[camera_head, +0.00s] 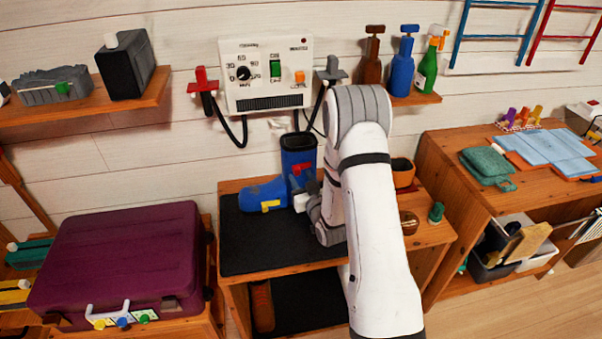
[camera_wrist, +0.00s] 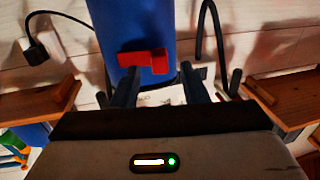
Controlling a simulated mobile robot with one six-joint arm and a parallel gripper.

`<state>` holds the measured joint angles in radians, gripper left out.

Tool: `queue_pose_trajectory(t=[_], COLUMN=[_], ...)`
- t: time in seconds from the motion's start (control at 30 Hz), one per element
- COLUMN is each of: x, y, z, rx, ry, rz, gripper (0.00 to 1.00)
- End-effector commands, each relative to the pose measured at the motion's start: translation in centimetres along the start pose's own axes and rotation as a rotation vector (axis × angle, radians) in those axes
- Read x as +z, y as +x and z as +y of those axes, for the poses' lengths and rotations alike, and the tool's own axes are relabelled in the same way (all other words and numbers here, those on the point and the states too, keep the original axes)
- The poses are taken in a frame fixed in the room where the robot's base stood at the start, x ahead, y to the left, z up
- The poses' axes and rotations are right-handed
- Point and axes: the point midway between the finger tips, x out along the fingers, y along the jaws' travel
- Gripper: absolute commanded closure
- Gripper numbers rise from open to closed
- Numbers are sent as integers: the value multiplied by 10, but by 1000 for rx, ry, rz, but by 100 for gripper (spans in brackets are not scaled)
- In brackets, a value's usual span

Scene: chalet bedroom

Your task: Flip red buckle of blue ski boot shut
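The blue ski boot (camera_head: 262,192) stands upright on a black mat, its toe to the left; its shaft also fills the upper middle of the wrist view (camera_wrist: 130,18). The red buckle (camera_wrist: 145,60) is on the shaft and sticks out to the right in the wrist view. In the head view the red buckle (camera_head: 301,168) is small, just above my gripper (camera_head: 305,186). A yellow buckle (camera_head: 270,205) is lower on the boot. In the wrist view my gripper (camera_wrist: 159,82) is open, its fingers apart below the red buckle. I cannot tell whether they touch it.
The black mat (camera_head: 245,245) covers a wooden bench. Behind the boot, a white control box (camera_head: 266,75) with hanging black hoses is on the wall. A terracotta pot (camera_head: 403,172) and small items stand right of my arm. A purple suitcase (camera_head: 125,260) lies at left.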

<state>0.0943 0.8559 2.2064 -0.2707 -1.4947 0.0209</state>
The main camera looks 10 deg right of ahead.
Motion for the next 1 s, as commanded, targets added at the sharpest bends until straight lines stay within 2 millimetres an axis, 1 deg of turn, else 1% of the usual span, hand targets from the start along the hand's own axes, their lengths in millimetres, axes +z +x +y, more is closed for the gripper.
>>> queue_pose_trajectory(t=[0.03,0.1,0.2,0.47,0.9,0.97,1.0], x=[-2,-1,0,0,0,0,0], y=[7,13,18,20,20,20,20], z=[0,0,0,0,1,1,1], rx=[-1,-1,0,1,1,2,2], ry=[0,0,1,0,0,0,0], rz=[2,1,-1,0,0,0,0], gripper=[60,60,60,60,95,100,100])
